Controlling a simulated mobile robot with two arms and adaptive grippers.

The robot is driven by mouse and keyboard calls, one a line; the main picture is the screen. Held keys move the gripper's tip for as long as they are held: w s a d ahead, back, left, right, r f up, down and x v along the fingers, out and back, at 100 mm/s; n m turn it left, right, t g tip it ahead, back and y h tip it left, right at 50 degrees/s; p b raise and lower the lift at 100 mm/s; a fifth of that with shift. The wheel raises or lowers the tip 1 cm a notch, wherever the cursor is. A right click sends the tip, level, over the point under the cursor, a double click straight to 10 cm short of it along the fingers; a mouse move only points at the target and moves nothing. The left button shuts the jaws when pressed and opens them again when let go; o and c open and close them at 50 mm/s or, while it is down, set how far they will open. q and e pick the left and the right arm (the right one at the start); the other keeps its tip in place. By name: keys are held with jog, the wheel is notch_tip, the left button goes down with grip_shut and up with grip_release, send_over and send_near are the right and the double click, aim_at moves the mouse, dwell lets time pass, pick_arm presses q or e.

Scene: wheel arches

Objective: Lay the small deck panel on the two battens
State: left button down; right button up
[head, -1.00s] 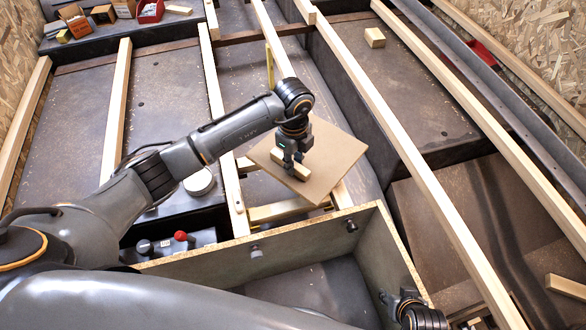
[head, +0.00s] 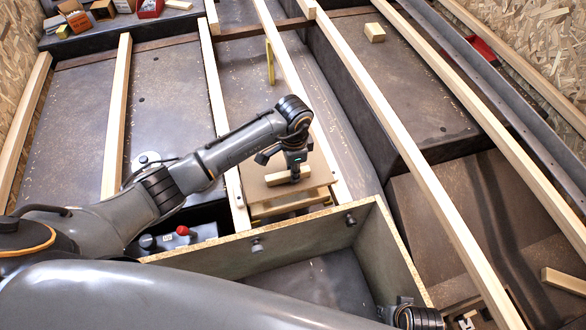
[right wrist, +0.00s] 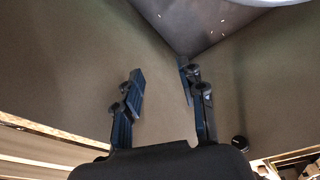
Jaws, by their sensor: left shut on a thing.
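The small deck panel (head: 258,176) is a tan square board with a pale wooden block handle (head: 276,178) on top. My left gripper (head: 292,178) is shut on that handle from above. The panel lies roughly square between the left batten (head: 215,95) and the right batten (head: 285,62), close to both. I cannot tell whether it touches them; the arm hides part of it. My right gripper shows only partly at the bottom right of the head view. In the right wrist view it (right wrist: 162,82) is open and empty, its fingers apart.
An open wooden box (head: 300,240) with dark knobs stands in front of the panel. A red-knobbed device (head: 183,231) is to its left. A yellow object (head: 270,62) stands between the battens further back. Several long timbers run on both sides.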

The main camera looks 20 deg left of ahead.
pick_arm(q)
jog(key=shift+w+f+b, duration=0.1)
jog(key=shift+f+b, duration=1.95)
jog(key=shift+b, duration=0.05)
jog(key=shift+f+b, duration=0.9)
jog(key=shift+b, duration=0.15)
jog(key=shift+f, duration=0.8)
pick_arm(e)
notch_tip(320, 180, up, 14)
jog(key=t, duration=0.1)
jog(key=shift+s+d, duration=0.2)
jog(key=shift+s, duration=0.1)
pick_arm(q)
jog(key=shift+f, duration=0.1)
jog(key=shift+p, duration=0.3)
pick_arm(e)
jog(key=shift+r, duration=0.35)
